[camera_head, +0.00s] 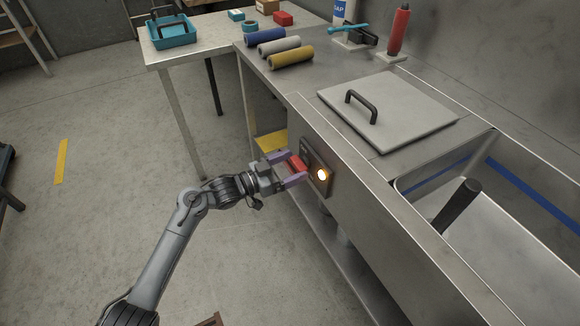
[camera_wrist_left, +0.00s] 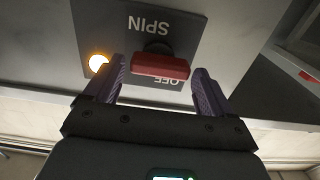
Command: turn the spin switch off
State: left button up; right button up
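The spin switch is a red bar handle (camera_head: 298,164) on a dark plate (camera_head: 321,180) on the front of the steel bench. In the left wrist view the red handle (camera_wrist_left: 160,66) lies across the picture, between the upside-down words SPIN and OFF. A lit orange-white lamp (camera_head: 322,174) glows on the plate. My left gripper (camera_head: 286,169) is open, with its purple fingers on either side of the red handle. In the left wrist view gaps show between the handle and both fingers. My right gripper is not in view.
A sink basin (camera_head: 440,262) with a dark handle standing in it is at the right. A lid (camera_head: 400,118) with a black handle lies on the bench. Several coloured rolls (camera_head: 291,57) lie behind. A side table (camera_head: 176,56) stands at the back left. Floor at left is mostly clear.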

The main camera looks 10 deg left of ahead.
pick_arm(q)
jog(key=c, duration=0.7)
jog(key=shift+c, duration=0.2)
jog(key=shift+m, duration=0.4)
jog(key=shift+r+m+p, duration=0.1)
jog(key=shift+m+p, duration=0.3)
jog(key=shift+m, duration=0.6)
jog(key=m, duration=0.3)
jog(key=shift+s+d+m, duration=0.1)
jog(key=shift+s+m, duration=0.05)
jog(key=shift+m, duration=0.25)
jog(key=m, duration=1.1)
jog(key=shift+s+d+b, duration=0.15)
jog(key=shift+b, duration=0.15)
jog(key=shift+m, duration=0.3)
